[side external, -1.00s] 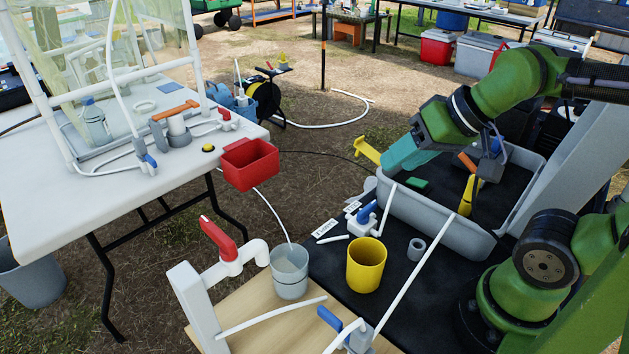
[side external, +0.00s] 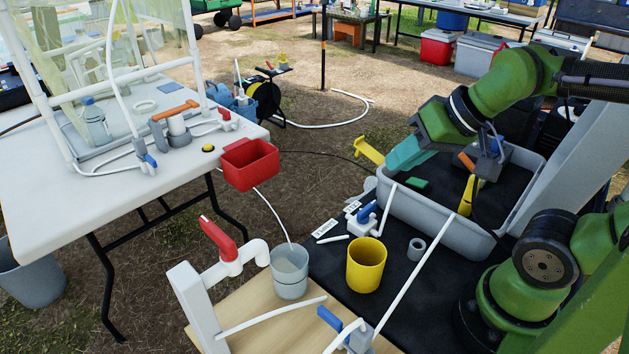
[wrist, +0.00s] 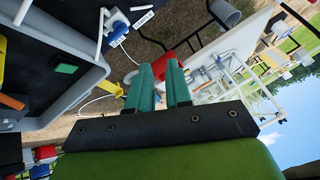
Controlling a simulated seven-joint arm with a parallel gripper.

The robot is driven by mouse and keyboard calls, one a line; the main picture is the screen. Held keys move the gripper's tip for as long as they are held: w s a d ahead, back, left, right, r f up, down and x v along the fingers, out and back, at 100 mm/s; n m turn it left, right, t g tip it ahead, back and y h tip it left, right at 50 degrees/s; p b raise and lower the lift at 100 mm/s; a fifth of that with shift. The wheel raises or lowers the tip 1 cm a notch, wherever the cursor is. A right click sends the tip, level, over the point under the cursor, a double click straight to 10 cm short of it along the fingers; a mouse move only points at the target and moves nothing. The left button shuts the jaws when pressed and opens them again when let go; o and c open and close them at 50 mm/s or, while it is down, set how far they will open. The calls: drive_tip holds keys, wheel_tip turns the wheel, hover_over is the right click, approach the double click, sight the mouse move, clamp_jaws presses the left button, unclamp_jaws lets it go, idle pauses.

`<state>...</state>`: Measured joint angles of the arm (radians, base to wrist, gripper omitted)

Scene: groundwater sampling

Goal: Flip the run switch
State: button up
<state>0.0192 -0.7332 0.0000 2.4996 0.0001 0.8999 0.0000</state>
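I cannot pick out for certain which part is the run switch. A small grey device (side external: 490,157) with blue on it sits in the grey tray (side external: 455,232), partly behind other items. My gripper (side external: 392,158) hangs over the tray's far left edge, its teal fingers angled down and left. In the wrist view, the fingers (wrist: 160,84) stand side by side with a narrow gap and nothing seen between them. A yellow tool (side external: 368,151) lies near the fingertips; it also shows left of the fingers in the wrist view (wrist: 106,87).
A green block (side external: 418,183) and a yellow tool (side external: 466,195) are in the tray. A yellow cup (side external: 366,265), blue-handled valve (side external: 366,214) and grey ring (side external: 417,249) are on the black mat. A red bin (side external: 250,164) hangs on the white table (side external: 55,210). Open ground lies between.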

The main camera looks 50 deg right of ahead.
drive_tip(key=shift+w+d+f+m+g+h, duration=0.2)
drive_tip(key=shift+w+d+f+g, duration=0.1)
drive_tip(key=shift+w+d, duration=0.3)
drive_tip(key=shift+w+d+f+m+g+h, duration=0.1)
drive_tip(key=shift+w+d+f+m+g, duration=0.15)
drive_tip(key=shift+w+d, duration=0.3)
clamp_jaws()
drive_tip(key=n+g+h, duration=0.1)
drive_tip(key=n+g, duration=0.7)
drive_tip(key=n, duration=1.5)
hover_over(422, 183)
drive_tip(key=w, duration=0.3)
drive_tip(key=shift+w+f, duration=0.2)
drive_tip(key=shift+f, duration=0.5)
drive_tip(key=shift+f, duration=0.1)
drive_tip(key=s+f, duration=0.1)
drive_tip(key=f, duration=0.8)
drive_tip(key=s+f, duration=0.1)
drive_tip(key=f, duration=0.3)
drive_tip(key=shift+s+f, duration=0.3)
drive_tip(key=shift+s, duration=0.05)
